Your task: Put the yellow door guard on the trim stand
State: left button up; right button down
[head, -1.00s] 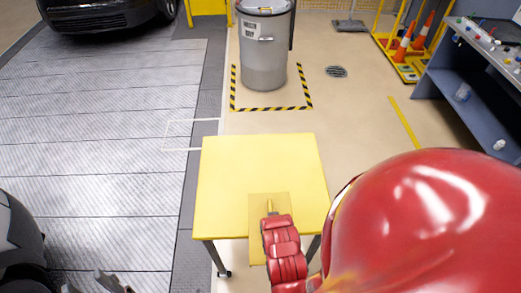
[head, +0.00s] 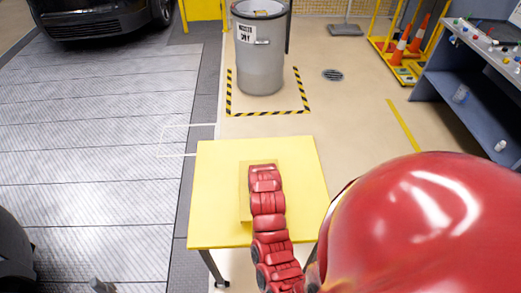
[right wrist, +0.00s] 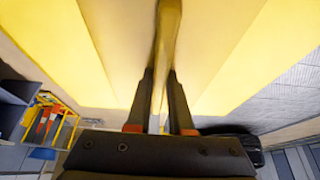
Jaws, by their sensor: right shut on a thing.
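The yellow door guard (head: 245,195) is a flat panel with a bar-like handle. In the head view it lies over the top of the yellow trim stand (head: 215,165), partly hidden by my red right arm. I cannot tell whether it touches the stand. In the right wrist view my right gripper (right wrist: 161,75) is shut on the handle of the door guard (right wrist: 120,50). The right gripper is hidden by the arm in the head view. Only a grey tip of my left gripper (head: 100,286) shows at the bottom left edge.
A grey bin (head: 262,60) stands behind the stand, inside black and yellow floor tape. A blue-grey bench (head: 460,90) and a yellow rack with cones (head: 400,50) are at the right. A dark car (head: 100,18) is at the far left. Floor around the stand is clear.

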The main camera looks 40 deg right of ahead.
jog(key=shift+w+f+b, duration=0.1)
jog(key=shift+f+b, duration=0.25)
jog(key=shift+f, duration=1.4)
jog(key=shift+f, duration=0.25)
jog(key=c, duration=0.8)
grip_release()
jog(key=shift+r, duration=0.15)
